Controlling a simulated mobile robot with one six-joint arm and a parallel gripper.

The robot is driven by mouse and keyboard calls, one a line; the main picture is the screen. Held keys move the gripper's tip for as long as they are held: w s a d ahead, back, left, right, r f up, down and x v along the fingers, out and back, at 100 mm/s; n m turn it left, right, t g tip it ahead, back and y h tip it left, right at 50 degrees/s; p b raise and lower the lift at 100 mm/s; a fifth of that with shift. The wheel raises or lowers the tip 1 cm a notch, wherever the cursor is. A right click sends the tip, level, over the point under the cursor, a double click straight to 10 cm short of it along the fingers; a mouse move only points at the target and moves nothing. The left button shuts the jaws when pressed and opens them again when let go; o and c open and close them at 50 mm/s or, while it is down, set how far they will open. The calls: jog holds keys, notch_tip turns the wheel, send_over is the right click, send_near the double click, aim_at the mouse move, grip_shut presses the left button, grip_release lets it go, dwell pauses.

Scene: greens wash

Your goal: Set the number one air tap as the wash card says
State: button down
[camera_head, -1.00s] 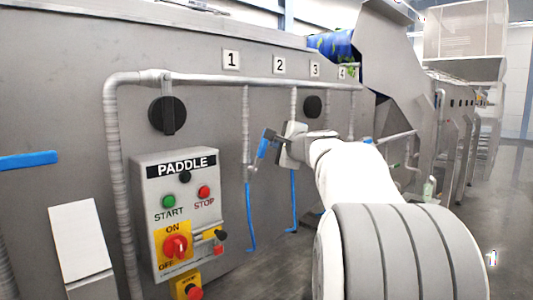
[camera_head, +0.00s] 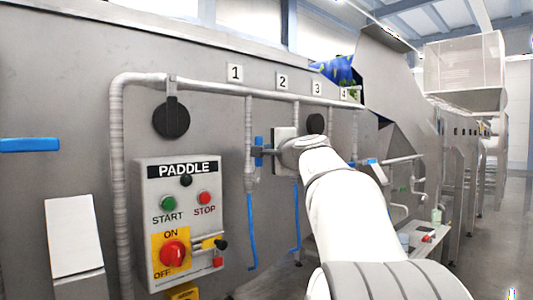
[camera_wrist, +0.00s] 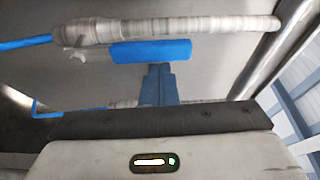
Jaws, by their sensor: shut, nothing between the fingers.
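The number one plate (camera_head: 235,73) sits above the first grey drop pipe (camera_head: 248,115), which ends in a blue hose (camera_head: 252,232). The blue tap handle (camera_head: 258,152) stands upright beside this pipe. In the wrist view the handle (camera_wrist: 150,51) lies parallel to the pipe (camera_wrist: 180,29). My gripper (camera_head: 268,152) is shut and empty at the handle's right side. Its fingertips (camera_wrist: 160,68) are at the handle's edge; I cannot tell if they touch. No readable wash card shows; a white panel (camera_head: 70,235) at the left looks blank.
A paddle control box (camera_head: 182,220) with buttons and a red switch juts out left of the pipe. A second pipe and blue hose (camera_head: 296,220) hang close behind my gripper. A cross pipe (camera_head: 210,86) runs above. Open floor (camera_head: 490,240) lies at the right.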

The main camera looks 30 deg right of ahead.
jog(key=w+d, duration=0.1)
jog(key=d, duration=0.3)
jog(key=s+b, duration=0.3)
jog(key=s, duration=0.7)
jog(key=s+a+f+n+g+y+p, duration=0.3)
jog(key=a+f+n+g, duration=0.45)
jog(key=a+f, duration=1.1)
jog(key=s+a+f+n+g, duration=0.2)
jog(key=s+f+n, duration=0.1)
jog(key=s+f, duration=0.3)
jog(key=s+a+f+n+g+h+p, duration=0.1)
jog(key=s+a+f+n+g, duration=0.1)
jog(key=s+f, duration=0.4)
jog(key=s+a+f+n+g+p, duration=0.1)
jog(key=s+f+n+g, duration=0.3)
jog(key=f, duration=0.7)
jog(key=s+a+n, duration=0.1)
jog(key=s+n, duration=0.1)
jog(key=s, duration=0.1)
jog(key=shift+a+f+h, duration=0.2)
jog(key=shift+a+h, duration=0.1)
jog(key=shift+h, duration=0.1)
